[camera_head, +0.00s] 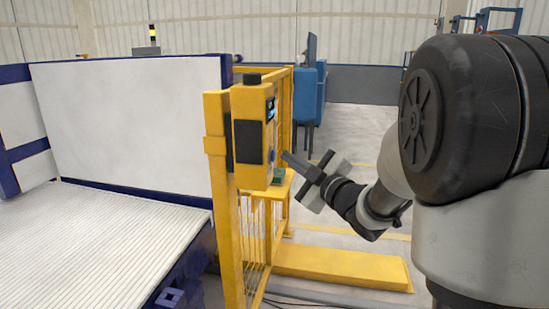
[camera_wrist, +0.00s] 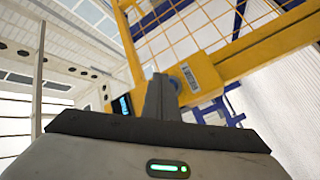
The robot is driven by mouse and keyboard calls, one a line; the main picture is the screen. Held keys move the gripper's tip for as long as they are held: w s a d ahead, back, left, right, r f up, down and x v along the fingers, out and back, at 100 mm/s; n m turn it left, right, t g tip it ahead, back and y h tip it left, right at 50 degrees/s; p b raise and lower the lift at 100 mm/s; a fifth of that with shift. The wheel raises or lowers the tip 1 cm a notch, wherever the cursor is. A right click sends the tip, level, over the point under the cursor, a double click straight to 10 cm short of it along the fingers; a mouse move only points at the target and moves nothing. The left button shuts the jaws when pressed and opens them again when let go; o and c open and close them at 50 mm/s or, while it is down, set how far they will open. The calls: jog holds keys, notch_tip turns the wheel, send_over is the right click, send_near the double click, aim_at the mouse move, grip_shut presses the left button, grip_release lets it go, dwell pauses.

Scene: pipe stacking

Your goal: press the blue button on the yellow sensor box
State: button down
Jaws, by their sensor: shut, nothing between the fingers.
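The yellow sensor box (camera_head: 253,103) is mounted on a yellow fence post left of centre in the head view, with a small lit screen on its right-hand face. The blue button (camera_head: 271,156) is low on that face. In the wrist view the yellow box (camera_wrist: 204,75) is ahead, and the blue button (camera_wrist: 175,74) shows partly behind my fingers. My gripper (camera_head: 286,155) is shut and empty, its fingertips pointing at the button from the right, very close to it. In the wrist view my gripper's fingers (camera_wrist: 160,82) overlap the button's left side. I cannot tell whether they touch it.
A yellow mesh fence (camera_head: 253,225) runs below the box, with a yellow floor beam (camera_head: 340,266) at its foot. A white-topped conveyor (camera_head: 80,240) with a white panel (camera_head: 130,125) stands at left. Blue equipment (camera_head: 309,92) stands behind. The floor right of the fence is mostly open.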

jog(key=shift+s+d+b, duration=0.1)
jog(key=shift+s+d, duration=0.15)
jog(key=shift+d, duration=0.55)
jog(key=shift+s+d+b, duration=0.15)
jog(key=shift+s+d, duration=0.15)
jog(key=shift+d, duration=0.55)
jog(key=shift+s+d+b, duration=0.1)
jog(key=shift+s+d, duration=0.15)
jog(key=shift+d, duration=0.55)
jog(key=shift+r, duration=0.1)
